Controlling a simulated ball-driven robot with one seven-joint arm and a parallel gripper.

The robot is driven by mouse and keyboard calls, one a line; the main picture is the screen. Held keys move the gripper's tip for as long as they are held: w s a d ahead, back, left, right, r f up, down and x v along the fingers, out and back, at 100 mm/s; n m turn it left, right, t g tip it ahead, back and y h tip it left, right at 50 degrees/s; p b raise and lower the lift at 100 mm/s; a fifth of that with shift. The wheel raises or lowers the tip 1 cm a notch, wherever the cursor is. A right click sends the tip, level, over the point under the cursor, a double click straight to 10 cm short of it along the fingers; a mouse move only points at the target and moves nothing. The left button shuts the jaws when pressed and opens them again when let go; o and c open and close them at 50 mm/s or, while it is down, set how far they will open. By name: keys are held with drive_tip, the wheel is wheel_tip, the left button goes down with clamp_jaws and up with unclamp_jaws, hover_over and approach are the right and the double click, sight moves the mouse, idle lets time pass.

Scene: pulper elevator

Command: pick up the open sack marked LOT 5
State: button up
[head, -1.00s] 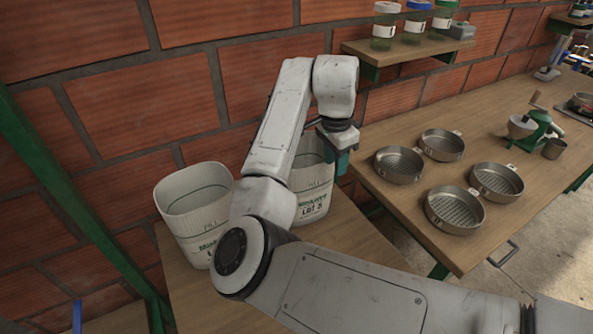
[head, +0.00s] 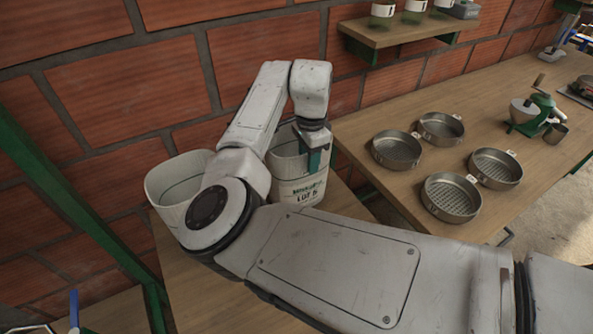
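The open white sack marked LOT 5 (head: 303,190) stands on a low wooden table (head: 190,290) against the brick wall, its dark print facing me. My gripper (head: 318,163) points down at the right part of this sack's rim. One teal finger shows in front of the sack's upper wall; the other finger is hidden, so I cannot tell whether the gripper is open or closed on the rim. A second open white sack (head: 170,188) stands to the left, partly behind my arm, with its marking hidden.
A longer wooden bench (head: 400,205) on the right holds several round metal sieve pans (head: 450,197) and a green hand-cranked device (head: 535,112). A wall shelf (head: 405,30) with jars hangs above. A green frame post (head: 70,210) slants at the left.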

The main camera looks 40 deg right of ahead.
drive_tip(key=shift+f, duration=1.45)
drive_tip(key=shift+c, duration=0.2)
clamp_jaws()
drive_tip(key=shift+s, duration=0.15)
